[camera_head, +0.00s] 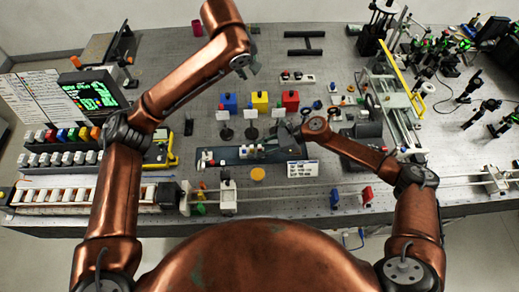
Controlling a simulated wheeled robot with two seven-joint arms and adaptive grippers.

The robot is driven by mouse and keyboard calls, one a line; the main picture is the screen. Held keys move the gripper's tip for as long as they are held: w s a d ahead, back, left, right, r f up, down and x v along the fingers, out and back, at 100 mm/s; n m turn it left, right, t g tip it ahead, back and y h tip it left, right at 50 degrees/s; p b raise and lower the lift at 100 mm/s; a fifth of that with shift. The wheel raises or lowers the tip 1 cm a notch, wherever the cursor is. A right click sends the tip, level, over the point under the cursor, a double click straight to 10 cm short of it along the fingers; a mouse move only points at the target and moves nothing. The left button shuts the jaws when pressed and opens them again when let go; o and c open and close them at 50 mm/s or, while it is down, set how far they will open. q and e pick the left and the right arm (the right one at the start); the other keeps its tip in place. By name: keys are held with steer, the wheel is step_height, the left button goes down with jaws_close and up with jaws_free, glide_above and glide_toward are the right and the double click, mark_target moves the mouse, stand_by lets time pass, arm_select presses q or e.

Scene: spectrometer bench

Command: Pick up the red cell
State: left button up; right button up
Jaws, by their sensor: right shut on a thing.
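A red block (291,99), which may be the red cell, stands on the bench in line with a yellow block (260,100) and a blue block (230,102). My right gripper (284,130) is just in front of the red block, beside a white card on a stand (278,113). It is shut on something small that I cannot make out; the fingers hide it. My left gripper (247,71) is raised behind the blue and yellow blocks, its fingers apart and nothing seen between them.
A long dark tray (225,158) and a yellow disc (257,174) lie nearer me. A rail with a small red piece (367,195) crosses the front right. Optics crowd the right side.

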arm_select(q)
steer(key=s+d+f+m+g+y, duration=0.1)
steer(key=s+f+m+g, duration=0.2)
steer(key=f, duration=0.5)
steer(key=s+d+f+m+g+y, duration=0.1)
steer(key=s+d+f+g, duration=0.1)
steer(key=s+f, duration=0.5)
glide_above(259, 147)
steer(key=f, duration=0.4)
steer(key=w+f, duration=0.1)
steer(key=f, duration=0.1)
steer(key=shift+f, duration=0.15)
steer(key=shift+s+f, duration=0.25)
steer(key=shift+f, duration=1.3)
steer(key=shift+s+f, duration=0.2)
steer(key=shift+f, duration=1.35)
steer(key=shift+c, duration=0.4)
jaws_close()
steer(key=shift+r, duration=0.1)
step_height(259, 147, up, 10)
